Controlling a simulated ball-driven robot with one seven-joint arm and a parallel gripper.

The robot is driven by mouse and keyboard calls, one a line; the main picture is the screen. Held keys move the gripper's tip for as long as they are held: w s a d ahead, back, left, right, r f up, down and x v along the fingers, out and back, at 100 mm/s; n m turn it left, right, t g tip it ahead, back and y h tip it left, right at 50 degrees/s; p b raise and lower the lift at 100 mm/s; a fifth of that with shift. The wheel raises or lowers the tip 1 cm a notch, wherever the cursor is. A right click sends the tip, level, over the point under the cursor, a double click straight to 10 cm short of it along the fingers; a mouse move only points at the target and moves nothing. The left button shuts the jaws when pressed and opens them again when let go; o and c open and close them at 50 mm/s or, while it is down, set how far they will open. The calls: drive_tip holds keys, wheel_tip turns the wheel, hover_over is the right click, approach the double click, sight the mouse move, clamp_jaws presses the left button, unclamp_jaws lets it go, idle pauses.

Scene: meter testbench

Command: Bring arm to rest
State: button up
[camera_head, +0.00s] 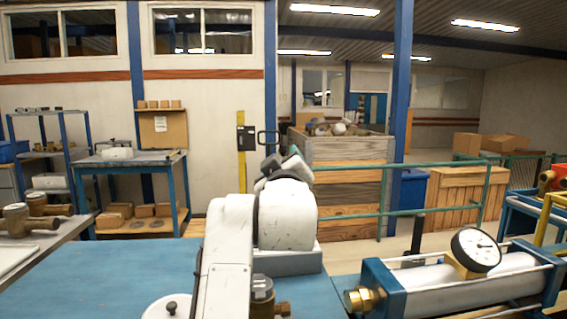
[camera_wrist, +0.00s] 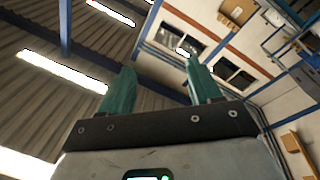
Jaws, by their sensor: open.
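My gripper (camera_wrist: 160,85) shows in the wrist view, with two green fingers set wide apart and nothing between them. Beyond the fingers are the ceiling, lamps and upper wall, so it is tilted upward. In the head view my white arm is folded up in the middle of the picture over the blue bench (camera_head: 120,282).
A meter rig with a round dial gauge (camera_head: 475,250) and brass fitting (camera_head: 362,299) stands right of my arm. Brass meters (camera_head: 38,212) lie at left. A brass piece (camera_head: 262,296) and white lid (camera_head: 168,307) sit close by my arm. A green railing (camera_head: 440,165) and wooden crate (camera_head: 340,190) are behind.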

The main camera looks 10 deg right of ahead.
drive_tip(key=shift+s+r, duration=0.3)
drive_tip(key=shift+s, duration=0.35)
